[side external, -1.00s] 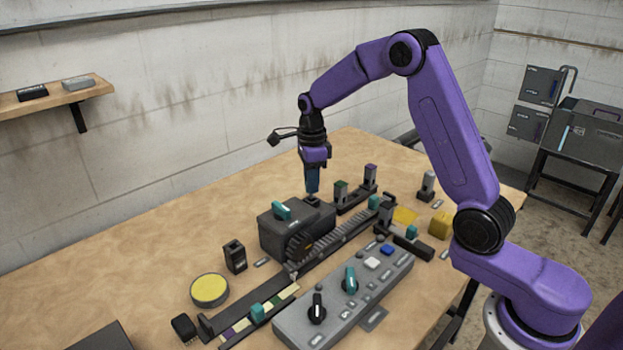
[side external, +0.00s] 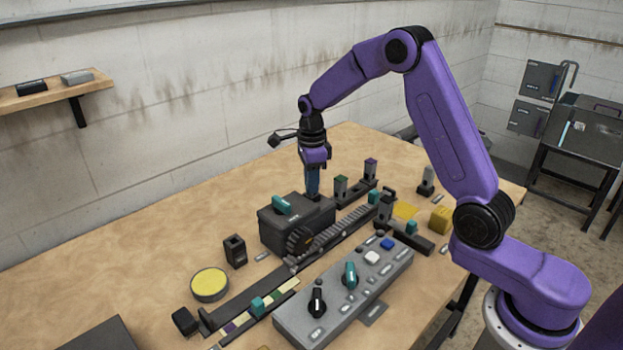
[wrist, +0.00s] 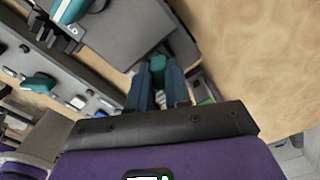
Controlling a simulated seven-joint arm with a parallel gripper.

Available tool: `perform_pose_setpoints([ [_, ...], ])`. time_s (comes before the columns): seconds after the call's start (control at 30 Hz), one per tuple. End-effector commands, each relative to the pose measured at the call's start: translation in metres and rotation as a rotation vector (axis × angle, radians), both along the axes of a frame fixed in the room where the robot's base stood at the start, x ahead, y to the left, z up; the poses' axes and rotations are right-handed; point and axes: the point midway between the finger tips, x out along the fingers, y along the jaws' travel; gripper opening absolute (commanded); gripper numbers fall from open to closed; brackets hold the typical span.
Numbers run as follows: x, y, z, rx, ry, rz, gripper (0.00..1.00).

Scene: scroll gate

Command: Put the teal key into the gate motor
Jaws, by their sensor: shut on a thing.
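The gate motor (side external: 284,238) is a dark grey box with a teal handle on its top, in the middle of the table in the side view. Its grey top also shows in the wrist view (wrist: 125,32). My gripper (side external: 312,193) points straight down at the box's far right end. In the wrist view my gripper (wrist: 158,82) is shut on the teal key (wrist: 157,66), whose teal end shows between the blue fingers. The key's lower end and the socket are hidden, so I cannot tell how deep the key sits.
A grey control panel (side external: 330,302) with knobs and buttons lies in front. A toothed rack (side external: 342,232) runs beside the box. Small posts (side external: 370,170) stand behind right, and a yellow round pad (side external: 210,284) lies to the left. The back left of the table is clear.

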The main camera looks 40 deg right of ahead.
Motion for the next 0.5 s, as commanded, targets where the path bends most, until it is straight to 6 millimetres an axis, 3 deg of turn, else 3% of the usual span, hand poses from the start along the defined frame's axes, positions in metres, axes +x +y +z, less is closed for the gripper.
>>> perform_pose_setpoints([
  [0.5,-0.0001,0.0,-0.006,0.0,-0.001,0.0,0.0],
])
